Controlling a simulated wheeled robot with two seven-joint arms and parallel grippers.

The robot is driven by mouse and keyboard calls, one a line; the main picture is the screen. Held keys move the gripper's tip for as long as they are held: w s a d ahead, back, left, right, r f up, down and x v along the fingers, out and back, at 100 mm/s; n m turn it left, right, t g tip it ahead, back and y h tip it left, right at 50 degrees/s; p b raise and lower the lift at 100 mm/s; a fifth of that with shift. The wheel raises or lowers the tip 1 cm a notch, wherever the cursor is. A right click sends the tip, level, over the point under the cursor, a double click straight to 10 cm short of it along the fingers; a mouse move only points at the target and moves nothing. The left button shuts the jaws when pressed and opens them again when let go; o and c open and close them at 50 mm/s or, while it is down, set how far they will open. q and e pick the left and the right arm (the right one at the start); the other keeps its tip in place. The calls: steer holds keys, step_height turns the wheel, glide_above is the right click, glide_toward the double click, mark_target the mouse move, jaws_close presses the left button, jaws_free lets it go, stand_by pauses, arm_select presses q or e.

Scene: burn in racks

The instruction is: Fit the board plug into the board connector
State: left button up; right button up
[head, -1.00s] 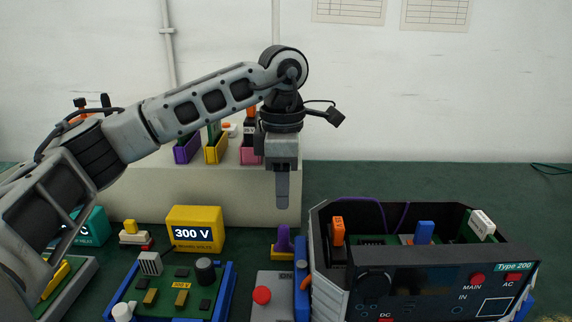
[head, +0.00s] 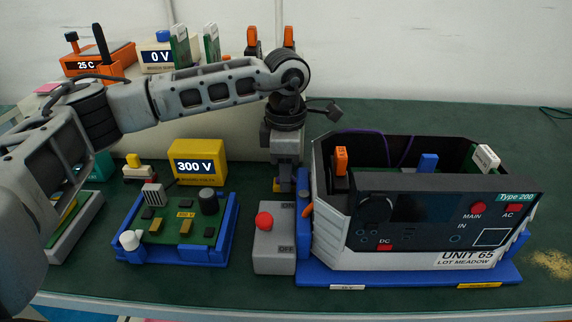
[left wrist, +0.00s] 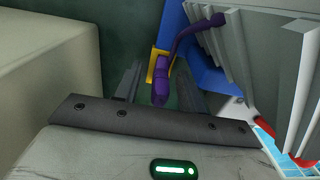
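The purple plug (left wrist: 161,85) with its purple cable stands in a yellow holder (left wrist: 154,64) beside the blue base, seen in the left wrist view. My left gripper (head: 286,185) is lowered next to the unit's left side. In the left wrist view its two fingers (left wrist: 160,76) are apart, one on each side of the plug; contact cannot be told. In the head view the gripper hides the plug. A green circuit board (head: 178,228) sits in a blue tray (head: 180,254). I cannot tell which part is the board connector. My right gripper is not in view.
The Type 200 unit (head: 400,262) stands in a blue base at the right, with a purple cable (head: 407,150) inside. A grey switch box (head: 273,252) with a red knob stands in front of my gripper. A yellow 300 V block (head: 198,162) stands behind the tray.

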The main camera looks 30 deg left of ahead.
arm_select(q)
jaws_close()
steer(key=shift+r+p, duration=0.6)
steer(key=shift+r, duration=0.3)
stand_by(1.0)
steer(key=shift+r+p, duration=0.45)
steer(key=shift+r, duration=0.25)
